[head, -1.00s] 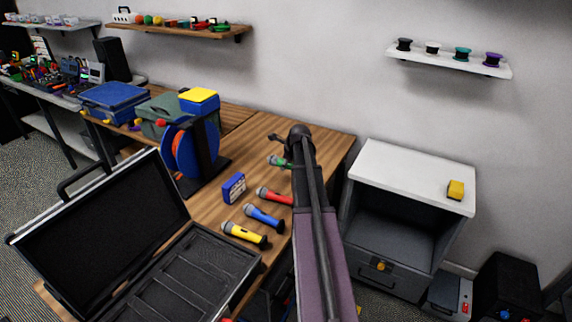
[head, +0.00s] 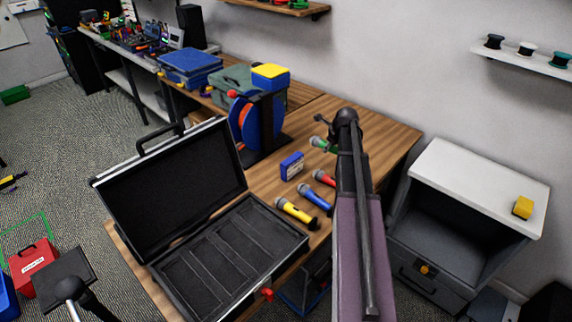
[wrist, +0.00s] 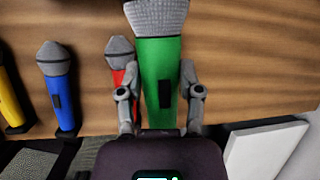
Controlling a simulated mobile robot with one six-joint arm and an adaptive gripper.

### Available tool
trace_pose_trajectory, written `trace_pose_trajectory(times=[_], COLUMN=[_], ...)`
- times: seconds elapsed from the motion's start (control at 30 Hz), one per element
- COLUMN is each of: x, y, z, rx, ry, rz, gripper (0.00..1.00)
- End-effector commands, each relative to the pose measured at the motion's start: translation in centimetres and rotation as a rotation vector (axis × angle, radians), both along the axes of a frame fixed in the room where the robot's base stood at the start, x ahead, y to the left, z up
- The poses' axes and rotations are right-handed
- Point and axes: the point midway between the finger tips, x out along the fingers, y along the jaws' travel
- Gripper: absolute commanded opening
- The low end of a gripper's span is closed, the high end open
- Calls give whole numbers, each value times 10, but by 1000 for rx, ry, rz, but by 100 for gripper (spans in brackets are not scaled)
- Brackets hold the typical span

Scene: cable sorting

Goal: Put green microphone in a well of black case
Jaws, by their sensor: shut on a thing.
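The green microphone (wrist: 160,75) is between the fingers of my gripper (wrist: 161,95) in the wrist view, its grey mesh head pointing away from my wrist. In the head view the green microphone (head: 322,144) shows only in part beside my arm, which hides the rest. My gripper is shut on its green body. The open black case (head: 225,262) stands at the front left of the wooden table, its lid raised. Its base has several long wells, divided by thin walls, and they look empty.
Yellow (head: 296,213), blue (head: 314,198) and red (head: 323,178) microphones lie between the case and my arm. A small blue box (head: 292,166) lies behind them. A cable reel (head: 245,124) stands behind the case. A white-topped cabinet (head: 480,185) is at the right.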

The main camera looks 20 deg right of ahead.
Motion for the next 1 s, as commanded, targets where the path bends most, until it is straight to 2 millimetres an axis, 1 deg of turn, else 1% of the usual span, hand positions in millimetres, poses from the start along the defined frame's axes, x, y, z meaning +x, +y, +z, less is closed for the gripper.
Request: trace_pose_trajectory(times=[0.03, 0.27, 0.3, 0.37, 0.6, 0.7, 0.83, 0.9, 1.0], x=[6, 29, 33, 38, 53, 57, 60, 61, 61], y=[16, 81, 93, 110, 179, 204, 229, 238, 246], z=[8, 26, 29, 33, 51, 57, 63, 65, 66], rx=[0, 0, 1, 1, 1, 0, 0, 0, 0], ry=[-1, -1, -1, -1, -1, -1, -1, -1, -2], rz=[20, 102, 117, 138, 223, 255, 286, 297, 307], gripper=[0, 0, 0, 0, 0, 0, 0, 0, 0])
